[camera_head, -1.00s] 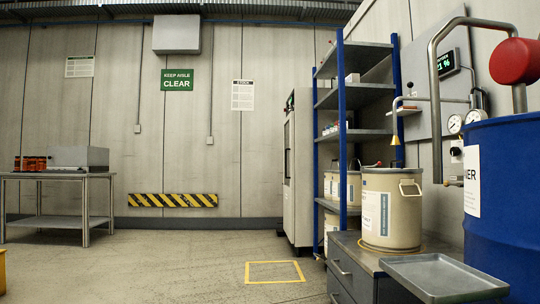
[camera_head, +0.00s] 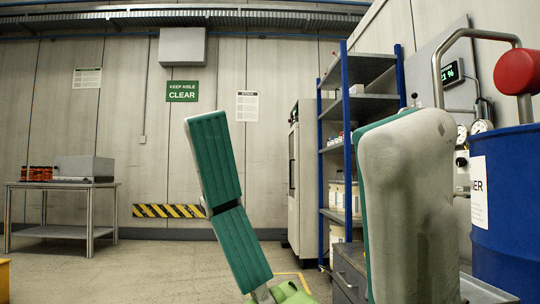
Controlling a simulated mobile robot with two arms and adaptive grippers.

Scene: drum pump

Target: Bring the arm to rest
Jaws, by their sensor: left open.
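My left gripper (camera_head: 307,120) is large and close in the head view, its fingers pointing up. It is open, with a wide gap between the fingers and nothing held there. The left finger shows its green ribbed pad in two jointed segments, leaning left. The right finger is a thick grey-beige shape with a green edge facing the gap. A green part shows below at the bottom edge. The right finger hides the view behind it, where the beige pail stood. My right gripper is not in view.
A blue drum (camera_head: 508,200) with a red-capped pump part (camera_head: 517,72) stands at the right. A sliver of the grey tray (camera_head: 482,291) shows below it. A blue-framed shelf (camera_head: 347,135) stands behind the gripper. A metal table (camera_head: 90,186) is at far left. Open floor lies between.

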